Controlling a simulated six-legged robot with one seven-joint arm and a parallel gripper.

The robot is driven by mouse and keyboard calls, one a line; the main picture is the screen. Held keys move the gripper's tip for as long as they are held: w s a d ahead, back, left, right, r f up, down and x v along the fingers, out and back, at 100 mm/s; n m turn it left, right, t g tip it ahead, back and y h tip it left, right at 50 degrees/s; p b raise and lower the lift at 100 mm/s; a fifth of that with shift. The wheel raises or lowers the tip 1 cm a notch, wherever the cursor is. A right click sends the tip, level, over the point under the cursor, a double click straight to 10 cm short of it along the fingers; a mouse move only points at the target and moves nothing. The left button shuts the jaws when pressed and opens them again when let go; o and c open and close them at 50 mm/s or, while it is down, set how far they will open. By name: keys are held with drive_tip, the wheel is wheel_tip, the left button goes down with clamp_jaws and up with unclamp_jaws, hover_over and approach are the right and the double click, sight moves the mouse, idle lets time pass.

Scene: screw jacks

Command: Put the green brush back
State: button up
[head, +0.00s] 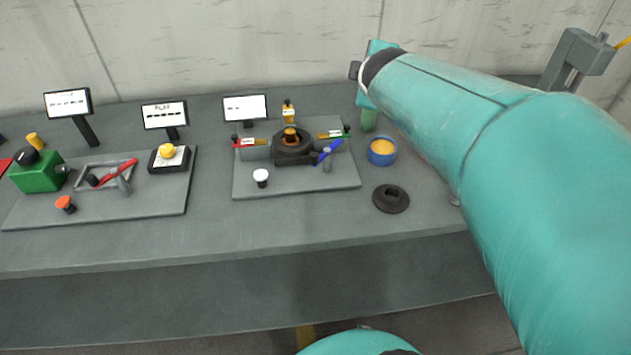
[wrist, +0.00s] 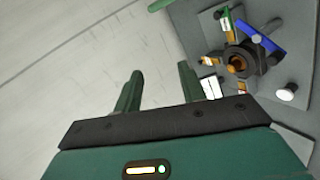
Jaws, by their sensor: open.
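The gripper is apart from the brush.
A dark screw jack (head: 292,150) with a blue bar (head: 330,150) stands on the middle board, near a white knob (head: 261,177). A blue cup (head: 382,152) and a black disc (head: 391,198) are to the right. Another board (head: 150,205) stands left. The bench front is clear.

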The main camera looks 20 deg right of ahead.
drive_tip(key=s+a+f+m+g+y, duration=0.2)
drive_tip(key=s+a+f+m, duration=0.3)
drive_tip(key=s+a, duration=0.4)
drive_tip(key=s+a+f+m+g+y, duration=0.3)
drive_tip(key=s+a+m, duration=0.3)
drive_tip(key=s+a, duration=0.3)
drive_tip(key=shift+s+f+g, duration=0.5)
drive_tip(key=shift+s+f, duration=0.4)
drive_tip(key=shift+s, duration=0.05)
drive_tip(key=shift+d, duration=0.2)
